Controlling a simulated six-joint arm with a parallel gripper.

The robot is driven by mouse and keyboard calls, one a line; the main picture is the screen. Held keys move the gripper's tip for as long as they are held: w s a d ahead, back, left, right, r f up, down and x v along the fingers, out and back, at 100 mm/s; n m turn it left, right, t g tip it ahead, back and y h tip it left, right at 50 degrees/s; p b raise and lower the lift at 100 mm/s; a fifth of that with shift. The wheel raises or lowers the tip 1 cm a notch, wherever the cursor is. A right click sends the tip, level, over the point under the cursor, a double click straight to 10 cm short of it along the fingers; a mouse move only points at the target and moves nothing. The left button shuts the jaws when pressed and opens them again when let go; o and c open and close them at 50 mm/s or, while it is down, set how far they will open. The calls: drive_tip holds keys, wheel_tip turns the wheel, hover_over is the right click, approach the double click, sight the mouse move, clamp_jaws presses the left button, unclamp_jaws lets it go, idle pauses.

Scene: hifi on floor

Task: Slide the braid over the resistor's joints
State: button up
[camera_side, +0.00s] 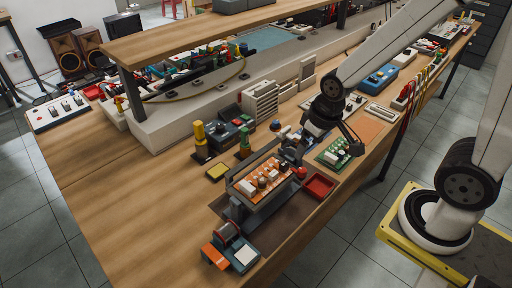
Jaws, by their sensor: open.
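An orange circuit board (262,181) carrying several small light-coloured parts sits in a grey holder (240,208) near the table's front edge. The resistor and its joints are too small to tell apart from the other parts. I cannot make out the braid for certain.
A red tray (320,186) lies right of the holder, with a green board (335,153) behind it. A yellow pad (216,172) lies to the left. A small stand with a roll (227,232) is in front. The wooden table is clear at left.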

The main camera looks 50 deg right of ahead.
drive_tip(key=g, duration=0.2)
hover_over(286, 129)
drive_tip(key=shift+d+f, duration=0.1)
drive_tip(key=shift+f, duration=0.35)
drive_tip(key=shift+f, duration=3.9)
clamp_jaws()
